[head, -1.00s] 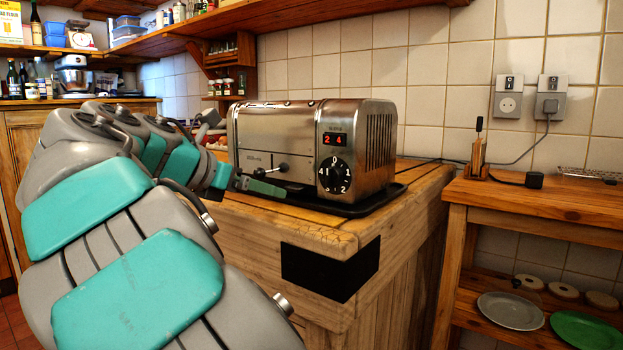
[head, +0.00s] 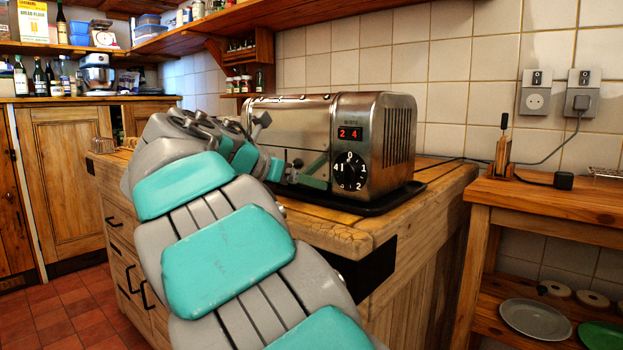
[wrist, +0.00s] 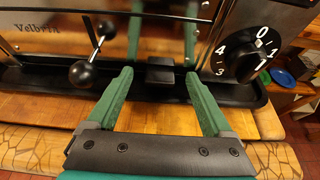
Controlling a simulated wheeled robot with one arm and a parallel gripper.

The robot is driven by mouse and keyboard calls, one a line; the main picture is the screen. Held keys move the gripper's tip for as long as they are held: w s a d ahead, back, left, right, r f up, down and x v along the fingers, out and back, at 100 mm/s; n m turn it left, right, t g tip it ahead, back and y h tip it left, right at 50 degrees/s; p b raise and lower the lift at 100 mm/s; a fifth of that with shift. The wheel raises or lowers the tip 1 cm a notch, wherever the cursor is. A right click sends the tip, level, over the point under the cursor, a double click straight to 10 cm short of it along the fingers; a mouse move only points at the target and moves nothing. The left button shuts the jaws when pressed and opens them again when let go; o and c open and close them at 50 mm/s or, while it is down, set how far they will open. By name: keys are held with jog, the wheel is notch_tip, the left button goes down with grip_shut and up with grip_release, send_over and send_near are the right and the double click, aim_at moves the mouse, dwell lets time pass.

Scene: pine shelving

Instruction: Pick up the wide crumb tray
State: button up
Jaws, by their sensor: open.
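A steel toaster (head: 290,125) with a black dial stands on a wooden counter. A black tray (head: 405,192) runs under it; its front rim shows in the wrist view (wrist: 60,82). A small black tab (wrist: 160,70) sticks out low at the toaster's front, above the tray's rim; I take it for the crumb tray's handle. The rest of that crumb tray is hidden. My gripper (wrist: 158,78) is open, its green fingers on either side of the tab with gaps between. In the head view my gripper (head: 310,172) is at the toaster's front, partly hidden by my arm.
A lever with a black ball knob (wrist: 81,73) is just left of my left finger. The dial (wrist: 241,57) is close to the right finger. The wooden counter (head: 340,232) has bare edge in front. A lower side table (head: 560,200) stands at right.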

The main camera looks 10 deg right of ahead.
jog(key=shift+c, duration=0.2)
grip_shut()
dwell(0.5)
